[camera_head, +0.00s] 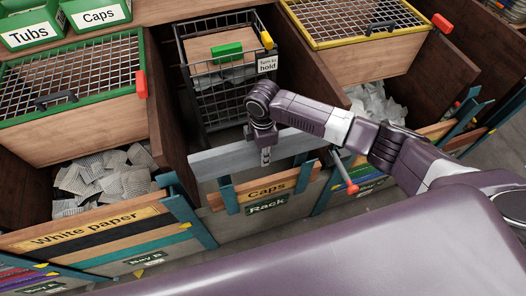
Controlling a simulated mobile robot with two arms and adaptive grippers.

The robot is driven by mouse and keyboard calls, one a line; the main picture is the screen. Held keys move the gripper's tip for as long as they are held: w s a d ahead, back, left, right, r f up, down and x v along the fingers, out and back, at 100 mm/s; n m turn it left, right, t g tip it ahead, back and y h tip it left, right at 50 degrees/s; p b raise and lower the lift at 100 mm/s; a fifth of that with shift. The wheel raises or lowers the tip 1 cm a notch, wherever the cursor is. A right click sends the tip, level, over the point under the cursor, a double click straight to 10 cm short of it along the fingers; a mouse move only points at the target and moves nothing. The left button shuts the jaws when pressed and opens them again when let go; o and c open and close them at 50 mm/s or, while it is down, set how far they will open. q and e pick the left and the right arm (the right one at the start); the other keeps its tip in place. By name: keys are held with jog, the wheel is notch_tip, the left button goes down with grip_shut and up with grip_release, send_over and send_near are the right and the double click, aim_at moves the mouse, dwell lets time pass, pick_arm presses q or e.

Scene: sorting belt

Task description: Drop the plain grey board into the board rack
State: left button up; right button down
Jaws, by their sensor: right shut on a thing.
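The plain grey board (220,160) is a long, flat, pale grey panel at the middle of the head view, lying roughly level across the front of the middle bay. My right gripper (265,158) reaches down from above and is shut on the board near its middle. The board rack (229,197) has short blue posts and a "Rack" label, and stands just below and in front of the board in the picture. A wooden board marked "Caps" (262,188) sits in the rack. The gap between the grey board and the rack is hard to judge. My left gripper is not in view.
A black wire basket (188,75) with a wooden block and green piece stands behind the board. Mesh-topped bins with green (141,50) and yellow (312,44) frames flank it. A red-tipped lever (343,172) stands right of the rack. Paper fills the left bay (105,178).

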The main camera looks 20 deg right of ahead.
notch_tip(320, 180, down, 14)
jog(key=b, duration=0.8)
jog(key=shift+r, duration=0.25)
jog(key=shift+f+b, duration=0.45)
jog(key=shift+f, duration=0.2)
jog(key=c, duration=1.7)
grip_release()
jog(key=shift+o, duration=0.2)
jog(key=shift+s+f, duration=0.1)
notch_tip(320, 180, up, 12)
jog(key=shift+r, duration=0.1)
